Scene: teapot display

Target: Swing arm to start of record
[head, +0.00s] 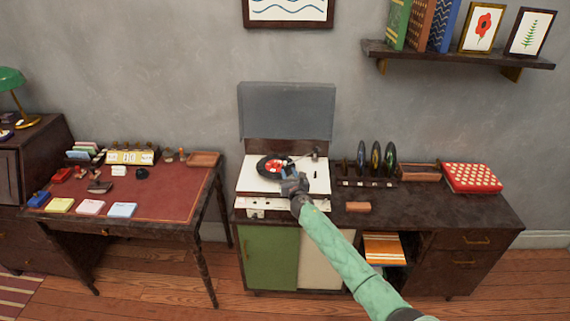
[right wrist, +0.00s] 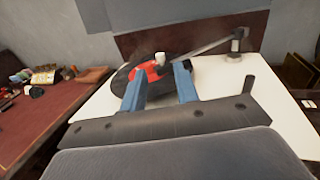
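The record player (head: 318,185) stands on the dark cabinet with its grey lid raised. A black record (head: 262,171) with a red label lies on it; the label (right wrist: 152,72) also shows in the right wrist view. The silver tonearm (right wrist: 212,45) reaches from its pivot at the back right toward the record. Its near end is close to the tip of my right gripper's right finger, and I cannot tell whether they touch. My right gripper (right wrist: 158,80) is open, its blue fingers apart over the front of the record. It also shows in the head view (head: 291,180). My left gripper is out of view.
Several upright records (head: 375,160) stand in a rack right of the player, near a wooden tray (head: 418,172) and a red dotted box (head: 472,178). A small brown block (head: 358,207) lies on the cabinet front. A red-topped desk (head: 170,190) stands at left.

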